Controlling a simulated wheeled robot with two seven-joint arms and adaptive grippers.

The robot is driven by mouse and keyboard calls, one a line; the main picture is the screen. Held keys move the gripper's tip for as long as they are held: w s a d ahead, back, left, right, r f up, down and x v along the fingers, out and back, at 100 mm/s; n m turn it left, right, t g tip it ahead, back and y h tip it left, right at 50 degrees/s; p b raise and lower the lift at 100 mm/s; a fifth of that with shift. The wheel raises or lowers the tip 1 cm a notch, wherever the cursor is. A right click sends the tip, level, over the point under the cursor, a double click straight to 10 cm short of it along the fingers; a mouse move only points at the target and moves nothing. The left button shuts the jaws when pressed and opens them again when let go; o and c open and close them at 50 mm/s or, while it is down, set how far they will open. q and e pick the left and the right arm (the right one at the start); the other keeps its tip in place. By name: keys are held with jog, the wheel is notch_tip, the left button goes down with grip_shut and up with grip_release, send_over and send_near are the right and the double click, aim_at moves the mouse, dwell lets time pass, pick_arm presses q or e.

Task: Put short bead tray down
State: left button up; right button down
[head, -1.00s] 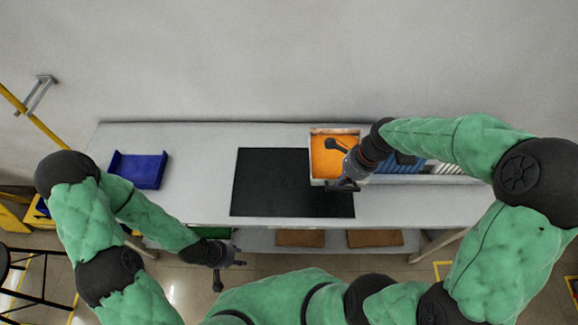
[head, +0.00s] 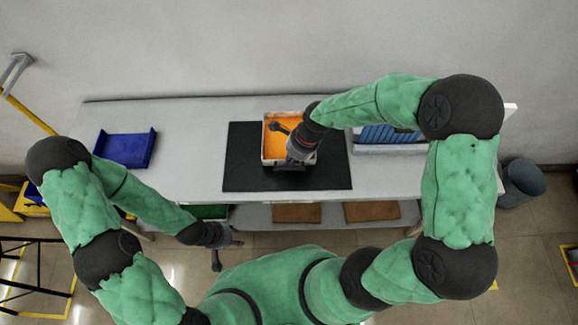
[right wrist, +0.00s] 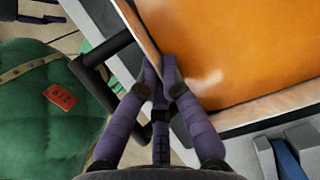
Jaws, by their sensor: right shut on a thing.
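The short bead tray (head: 268,150), a pale-walled box with an orange inside, is over the back middle part of the black mat (head: 240,172) in the head view. I cannot tell whether it touches the mat. My right gripper (head: 291,163) is at the tray's near side. In the right wrist view its fingers (right wrist: 160,66) are shut on the wall of the tray (right wrist: 232,45), and the orange floor fills the upper right. My left gripper (head: 228,248) hangs in front of the table's near edge, away from the tray; its fingers are too small to read.
A blue tray (head: 125,149) sits at the left of the grey table (head: 190,160). A rack with blue parts (head: 390,135) stands to the right of the mat, partly behind my right arm. The mat's front is bare. A grey bin (head: 523,183) stands on the floor at right.

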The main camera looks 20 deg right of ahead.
jog(key=shift+d+b+x, duration=0.15)
jog(key=shift+b+x, duration=0.15)
jog(key=shift+x, duration=0.65)
jog(key=shift+d+b+x, duration=0.1)
jog(key=shift+b+x, duration=0.15)
jog(key=shift+x, duration=0.65)
jog(key=shift+f, duration=0.1)
jog(key=shift+f, duration=0.15)
jog(key=c, duration=1.4)
grip_release()
jog(key=shift+s, duration=0.1)
jog(key=p+v, duration=0.3)
jog(key=v, duration=0.9)
jog(key=shift+p, duration=0.3)
